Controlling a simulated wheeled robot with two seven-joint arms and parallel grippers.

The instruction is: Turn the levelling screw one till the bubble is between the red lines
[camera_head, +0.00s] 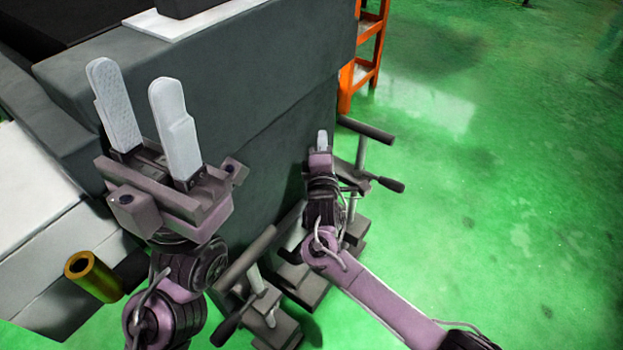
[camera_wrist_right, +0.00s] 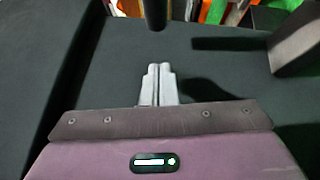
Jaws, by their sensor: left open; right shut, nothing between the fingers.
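Two levelling screws with crank handles stand on grey feet beside the machine's base in the head view. One (camera_head: 361,150) is just right of my right gripper, and the other (camera_head: 257,279) is lower down between my arms. I cannot tell which is screw one. My right gripper (camera_head: 322,136) is shut and empty, close to the machine's side; its fingers also show together in the right wrist view (camera_wrist_right: 158,70). A dark rod (camera_wrist_right: 154,14) is beyond the fingertips there. My left gripper (camera_head: 134,76) is open and empty in front of the machine. No bubble or red lines are visible.
The dark grey machine body (camera_head: 262,85) fills the upper middle of the head view. A brass cylinder (camera_head: 92,276) sticks out at lower left. An orange rack (camera_head: 364,55) stands behind. The green floor (camera_head: 520,190) at right is clear.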

